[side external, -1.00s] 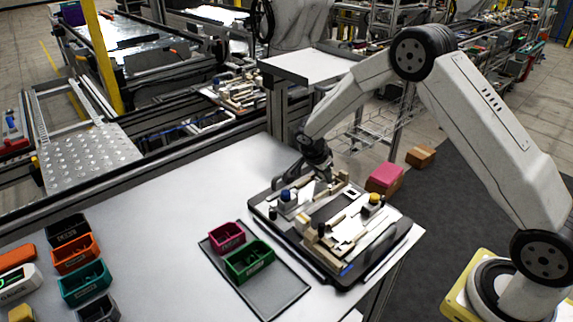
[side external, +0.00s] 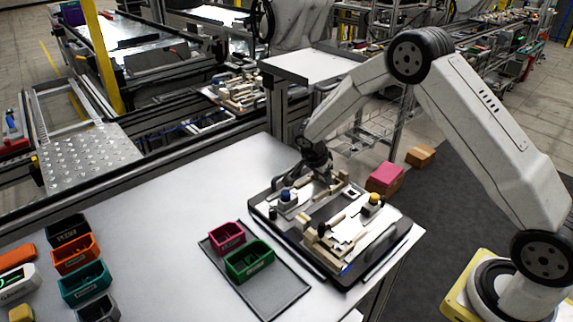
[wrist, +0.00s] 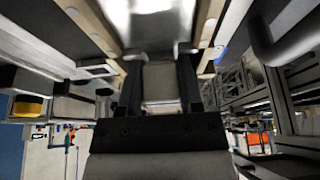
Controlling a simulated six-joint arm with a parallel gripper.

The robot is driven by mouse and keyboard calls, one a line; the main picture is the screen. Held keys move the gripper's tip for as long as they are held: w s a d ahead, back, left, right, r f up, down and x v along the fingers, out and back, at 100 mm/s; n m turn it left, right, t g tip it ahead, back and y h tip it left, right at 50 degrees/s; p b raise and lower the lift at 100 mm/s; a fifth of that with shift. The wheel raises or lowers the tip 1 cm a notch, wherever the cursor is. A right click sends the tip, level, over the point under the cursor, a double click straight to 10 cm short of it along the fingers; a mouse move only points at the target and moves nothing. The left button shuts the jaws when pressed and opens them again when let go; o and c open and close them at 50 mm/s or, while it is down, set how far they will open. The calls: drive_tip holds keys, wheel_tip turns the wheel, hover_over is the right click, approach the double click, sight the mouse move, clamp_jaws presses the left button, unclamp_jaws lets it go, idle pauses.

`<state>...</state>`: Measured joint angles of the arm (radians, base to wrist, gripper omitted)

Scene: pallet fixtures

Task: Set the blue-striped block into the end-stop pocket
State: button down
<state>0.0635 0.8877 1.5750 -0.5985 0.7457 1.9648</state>
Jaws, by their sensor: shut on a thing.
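My gripper (side external: 322,176) is low over the far side of the pallet fixture (side external: 262,214) in the side external view. In the wrist view my gripper (wrist: 160,85) has its two dark fingers closed on a pale beige block (wrist: 160,82). No blue stripe shows on the block from here. In the side external view my gripper and the fixture parts hide the block. The fixture carries wooden rails, a blue-topped knob (side external: 286,195) and a yellow-topped knob (side external: 375,198). I cannot make out which gap is the end-stop pocket, nor whether the block touches the fixture.
A magenta bin (side external: 227,236) and a green bin (side external: 249,262) stand on a dark tray (side external: 272,298) left of the fixture. Several more bins stand at the table's left. The tabletop (side external: 165,215) between is clear. Pink and brown boxes (side external: 384,178) lie beyond the table.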

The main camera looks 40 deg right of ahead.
drive_tip(key=shift+f, duration=0.1)
idle(0.6)
drive_tip(key=shift+c, duration=0.9)
unclamp_jaws()
drive_tip(key=shift+v, duration=3.85)
